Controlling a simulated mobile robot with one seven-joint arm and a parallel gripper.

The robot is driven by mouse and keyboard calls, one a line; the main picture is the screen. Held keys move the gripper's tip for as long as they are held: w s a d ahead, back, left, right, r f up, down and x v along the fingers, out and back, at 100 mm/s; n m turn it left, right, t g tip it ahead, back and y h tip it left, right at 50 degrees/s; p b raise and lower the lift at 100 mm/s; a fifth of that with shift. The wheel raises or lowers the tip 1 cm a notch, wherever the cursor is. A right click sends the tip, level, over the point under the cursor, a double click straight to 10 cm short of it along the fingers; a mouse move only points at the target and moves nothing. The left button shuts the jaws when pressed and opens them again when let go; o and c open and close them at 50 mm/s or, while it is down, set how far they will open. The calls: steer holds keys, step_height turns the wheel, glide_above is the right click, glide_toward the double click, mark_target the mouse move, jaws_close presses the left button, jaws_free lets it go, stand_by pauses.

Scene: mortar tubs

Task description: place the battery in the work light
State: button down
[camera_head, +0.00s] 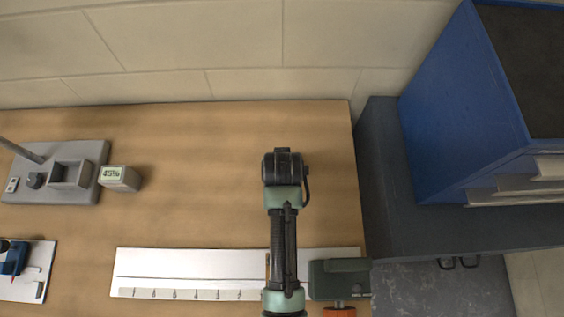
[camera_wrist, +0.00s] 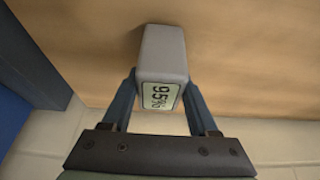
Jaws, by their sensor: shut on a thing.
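My gripper (camera_wrist: 160,95) is shut on a grey block-shaped battery (camera_wrist: 164,50) with a "95%" display, one finger on each side. In the head view my arm reaches up the middle of the bench and hides the held battery. Whether it touches the bench is hard to tell. The work light's grey base (camera_head: 88,153) lies at the left of the bench, with a pole, a knob and a square open socket (camera_head: 70,174) that looks empty. A second grey battery (camera_head: 120,178) showing "45%" sits just right of the base, apart from my gripper.
A white numbered strip (camera_head: 190,270) lies along the front of the wooden bench. A green-grey block (camera_head: 338,279) sits at its right end. A blue tool (camera_head: 14,258) lies on a white board at front left. A blue cabinet (camera_head: 465,110) stands right.

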steer(key=shift+f, duration=0.15)
steer(key=shift+c, duration=0.8)
jaws_free()
